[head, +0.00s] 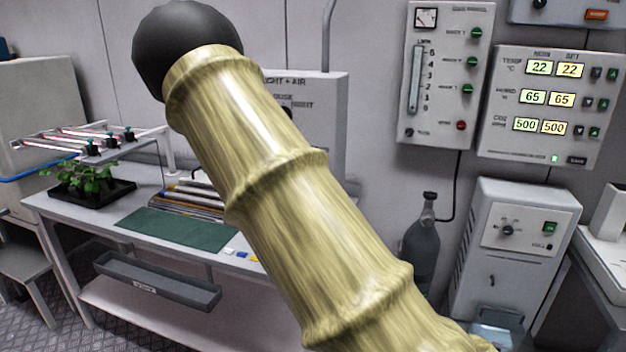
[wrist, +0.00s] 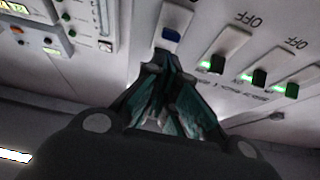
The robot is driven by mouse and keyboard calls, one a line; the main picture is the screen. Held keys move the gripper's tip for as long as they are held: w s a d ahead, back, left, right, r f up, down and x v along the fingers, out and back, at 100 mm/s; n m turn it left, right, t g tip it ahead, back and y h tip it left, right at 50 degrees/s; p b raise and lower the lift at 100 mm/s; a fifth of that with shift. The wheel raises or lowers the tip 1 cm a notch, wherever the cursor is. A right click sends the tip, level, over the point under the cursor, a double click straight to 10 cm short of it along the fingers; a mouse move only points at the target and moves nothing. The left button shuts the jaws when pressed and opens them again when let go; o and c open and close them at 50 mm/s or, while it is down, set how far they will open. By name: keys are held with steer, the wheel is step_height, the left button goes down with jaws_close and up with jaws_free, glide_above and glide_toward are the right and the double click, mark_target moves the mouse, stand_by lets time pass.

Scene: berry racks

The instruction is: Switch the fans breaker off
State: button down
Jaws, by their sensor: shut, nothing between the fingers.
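A white breaker panel (wrist: 140,45) fills the upper part of the wrist view, seen at a steep tilt. Several switches sit in a row on it. The other labels are too blurred to tell which switch is the fans breaker. The head view does not show the gripper.
In the head view my arm crosses a grey LIGHT + AIR cabinet (head: 330,95) and hides much of it. A bench (head: 90,215) with a plant tray (head: 85,192) stands at left. A gauge panel (head: 440,120) and a display box (head: 510,145) hang at right.

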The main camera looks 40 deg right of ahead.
steer(key=s+a+f+b, duration=0.4)
steer(key=f+b, duration=0.1)
steer(key=f, duration=0.2)
steer(key=shift+s, duration=0.15)
steer(key=shift+a, duration=0.15)
stand_by(0.3)
